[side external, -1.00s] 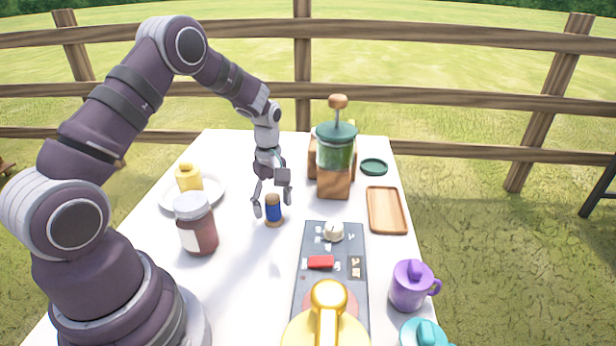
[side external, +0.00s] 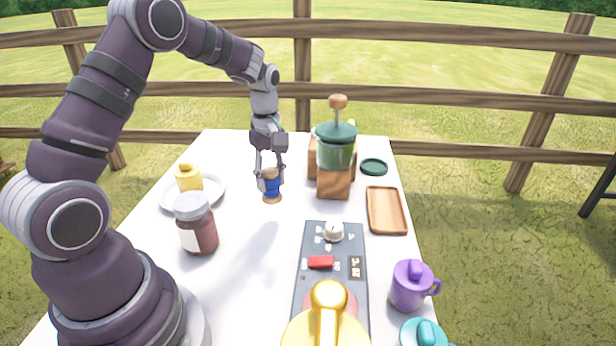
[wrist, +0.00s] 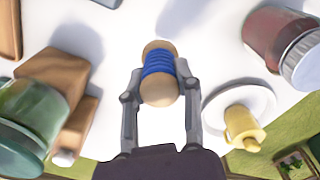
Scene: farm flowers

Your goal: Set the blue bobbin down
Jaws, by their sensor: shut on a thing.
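The blue bobbin (side external: 272,186) is a wooden spool wound with blue thread. My gripper (side external: 270,178) is shut on it and holds it upright, slightly tilted, above the white table. In the wrist view the bobbin (wrist: 158,66) sits between the two fingers of my gripper (wrist: 159,82), one on each side of the blue thread. The finger contact is partly hidden in the side view.
A green-topped grinder (side external: 335,165) stands right of the bobbin, with a wooden tray (side external: 387,210) beyond. A jar (side external: 197,228) and a plate (side external: 212,198) with a yellow object are at left. A grey board (side external: 312,240) lies in front. Bare tabletop surrounds the bobbin's spot.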

